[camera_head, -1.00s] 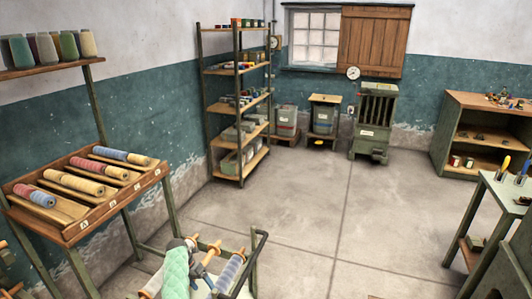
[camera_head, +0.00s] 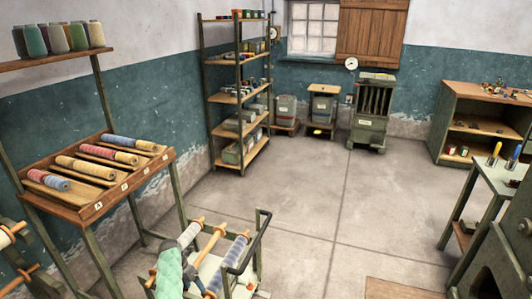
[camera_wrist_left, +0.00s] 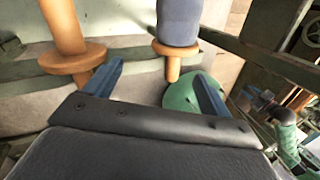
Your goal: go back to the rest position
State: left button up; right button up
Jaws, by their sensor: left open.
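My left gripper (camera_head: 190,236) shows small and dark in the head view, above the rolls of a green-framed cart (camera_head: 257,245) at the bottom. In the left wrist view the two blue fingers of my left gripper (camera_wrist_left: 157,86) stand wide apart with nothing between them. A blue-grey roll (camera_wrist_left: 178,22) with an orange spindle end lies beyond the fingers, along with an orange spindle (camera_wrist_left: 65,30) by the left finger. A rounded mint-green shape (camera_wrist_left: 178,98) shows behind the right finger. My right gripper is not in view.
A wooden rack (camera_head: 88,212) with several yarn rolls stands at left. A tall shelf (camera_head: 228,135) stands against the far wall. A green workbench (camera_head: 485,183) and a dark green machine (camera_head: 505,245) are at right. The middle floor (camera_head: 330,205) is clear.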

pick_arm(q)
jog(key=s+a+r+m+t+y, duration=0.1)
jog(key=s+a+m+y, duration=0.1)
jog(key=s+m, duration=0.65)
jog(key=s+a+r+m+t+y, duration=0.15)
jog(key=s+m, duration=0.35)
jog(key=s, duration=0.6)
jog(key=s+d+r+m+t, duration=0.1)
jog(key=s+d+r+m, duration=0.4)
jog(key=s, duration=0.4)
jog(key=s+d+r+m+t, duration=0.1)
jog(key=s+d+r+m, duration=0.2)
jog(key=s+r+m, duration=0.4)
jog(key=s+d+r+m+t, duration=0.1)
jog(key=s+d+r+m, duration=0.4)
jog(key=s, duration=0.5)
jog(key=s+d+f+g, duration=0.1)
jog(key=s+f, duration=0.1)
jog(key=f, duration=1.6)
jog(key=s+d+f+m+g, duration=0.1)
jog(key=s+d+f+g, duration=0.1)
jog(key=f, duration=1.6)
jog(key=shift+s, duration=0.25)
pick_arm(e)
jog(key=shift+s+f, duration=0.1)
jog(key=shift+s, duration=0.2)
